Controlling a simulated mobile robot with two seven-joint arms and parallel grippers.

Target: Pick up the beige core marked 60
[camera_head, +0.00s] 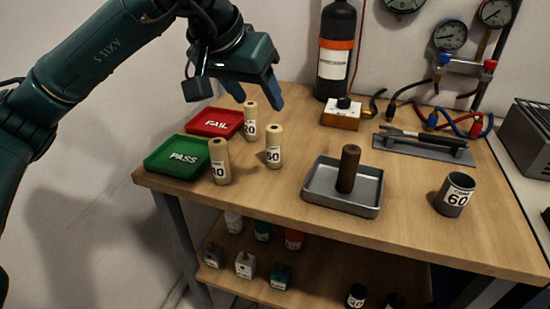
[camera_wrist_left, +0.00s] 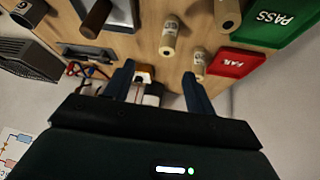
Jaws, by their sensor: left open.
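The beige core marked 60 (camera_head: 274,147) stands upright on the wooden bench, in front of and below my left gripper in the head view. It also shows in the left wrist view (camera_wrist_left: 170,36), beyond the fingertips. A second beige core (camera_head: 250,121), its label partly unclear, stands just behind it, beside the red tray. A third beige core (camera_head: 219,161), its label partly turned away, stands by the green tray. My left gripper (camera_head: 256,92) is open and empty above the bench, its fingertips near the second core. My right gripper is out of view.
The green PASS tray (camera_head: 178,158) and red FAIL tray (camera_head: 215,122) lie at left. A metal tray (camera_head: 342,204) holds a dark brown core (camera_head: 348,170). A white box (camera_head: 342,115) and dark bottle (camera_head: 336,50) are behind.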

